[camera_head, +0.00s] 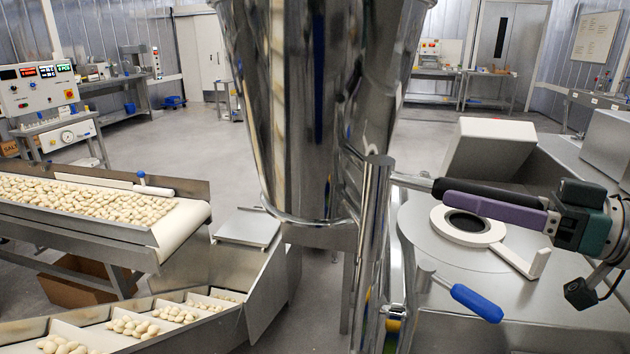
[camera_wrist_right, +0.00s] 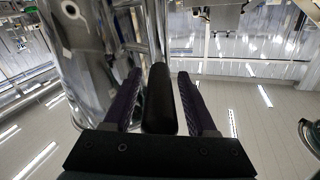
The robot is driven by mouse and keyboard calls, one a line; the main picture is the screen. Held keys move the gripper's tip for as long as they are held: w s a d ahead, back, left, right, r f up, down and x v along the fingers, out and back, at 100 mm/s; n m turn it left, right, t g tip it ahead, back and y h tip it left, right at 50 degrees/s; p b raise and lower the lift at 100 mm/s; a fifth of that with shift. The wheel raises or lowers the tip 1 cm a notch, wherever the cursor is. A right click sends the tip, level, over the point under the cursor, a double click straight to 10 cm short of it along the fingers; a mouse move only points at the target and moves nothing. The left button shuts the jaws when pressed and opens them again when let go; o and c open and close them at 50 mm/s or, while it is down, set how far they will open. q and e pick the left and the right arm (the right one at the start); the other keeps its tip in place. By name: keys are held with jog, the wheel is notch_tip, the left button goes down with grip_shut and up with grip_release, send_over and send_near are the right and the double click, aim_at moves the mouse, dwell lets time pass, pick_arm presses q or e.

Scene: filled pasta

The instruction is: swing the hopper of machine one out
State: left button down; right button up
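The hopper (camera_head: 290,110) of machine one is a large shiny steel cone, upright in the middle of the head view. Its curved steel side shows at the left of the right wrist view (camera_wrist_right: 85,60). A black handle (camera_head: 425,184) sticks out to the right from the steel post (camera_head: 372,230) beside the hopper. My right gripper (camera_head: 470,200) reaches in from the right with its purple fingers along the handle. In the wrist view the black grip (camera_wrist_right: 160,100) lies between the two fingers, with narrow gaps on both sides, so the gripper looks open around it. My left gripper is not in view.
A steel machine top with a white ring (camera_head: 447,216) lies below my right gripper. A blue-handled lever (camera_head: 477,303) sticks out in front. At left stand a conveyor (camera_head: 185,222) of pale pieces and a sectioned chute (camera_head: 205,330). Floor behind is open.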

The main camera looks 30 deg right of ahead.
jog(key=shift+o, duration=0.2)
jog(key=shift+s+d, duration=0.1)
jog(key=shift+s, duration=0.05)
jog(key=p+v, duration=0.2)
jog(key=v, duration=0.4)
jog(key=shift+s+p, duration=0.15)
jog(key=shift+p, duration=0.15)
jog(key=shift+s+d, duration=0.15)
jog(key=shift+s, duration=0.25)
